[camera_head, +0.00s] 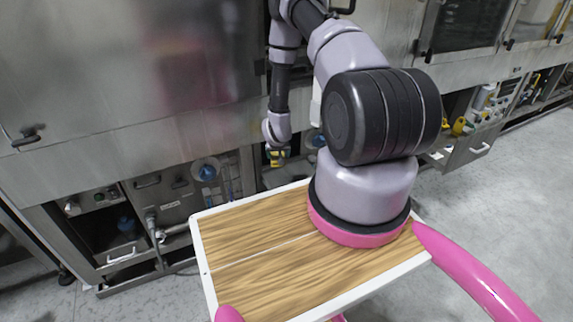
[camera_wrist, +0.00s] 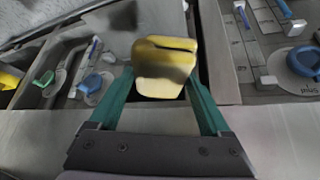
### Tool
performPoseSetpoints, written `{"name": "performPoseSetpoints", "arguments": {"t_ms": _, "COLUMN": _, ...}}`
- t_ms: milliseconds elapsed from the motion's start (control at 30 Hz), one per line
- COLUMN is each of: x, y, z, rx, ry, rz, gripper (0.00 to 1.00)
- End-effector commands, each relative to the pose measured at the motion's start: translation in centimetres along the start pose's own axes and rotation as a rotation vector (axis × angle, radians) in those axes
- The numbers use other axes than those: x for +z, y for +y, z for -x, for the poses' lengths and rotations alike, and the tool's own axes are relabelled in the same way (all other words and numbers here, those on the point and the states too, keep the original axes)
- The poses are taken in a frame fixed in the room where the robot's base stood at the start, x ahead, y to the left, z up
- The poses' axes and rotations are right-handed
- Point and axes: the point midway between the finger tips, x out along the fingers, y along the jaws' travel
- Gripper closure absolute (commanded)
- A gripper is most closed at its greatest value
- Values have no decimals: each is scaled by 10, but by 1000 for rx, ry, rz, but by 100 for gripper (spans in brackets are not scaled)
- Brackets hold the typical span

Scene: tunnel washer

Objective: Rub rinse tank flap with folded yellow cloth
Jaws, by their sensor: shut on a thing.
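A folded yellow cloth (camera_wrist: 160,86) is held between the two green fingers of my gripper (camera_wrist: 162,92) in the wrist view. The fingers are shut on its sides, and a dark shadow lies across its middle. In the head view, my gripper (camera_head: 277,156) hangs low in front of the steel machine front, with a small bit of the yellow cloth showing at its tip. Which panel is the rinse tank flap I cannot tell. I also cannot tell whether the cloth touches a surface.
Blue round knobs (camera_head: 206,171) sit on the lower machine front; they also show in the wrist view (camera_wrist: 304,61). Pipes and a valve (camera_head: 152,228) stand at lower left. An open drawer (camera_head: 470,150) juts out at right. Grey floor (camera_head: 505,205) is clear at right.

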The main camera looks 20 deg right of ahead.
Motion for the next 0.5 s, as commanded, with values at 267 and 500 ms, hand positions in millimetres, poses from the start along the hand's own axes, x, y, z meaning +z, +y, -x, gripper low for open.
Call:
{"name": "performPoseSetpoints", "arguments": {"t_ms": 267, "x": -6, "y": 28, "z": -105, "rx": 107, "ry": 6, "rz": -196, "gripper": 63}}
{"name": "performPoseSetpoints", "arguments": {"t_ms": 500, "x": -6, "y": 36, "z": -134, "rx": 130, "ry": 12, "rz": -255, "gripper": 63}}
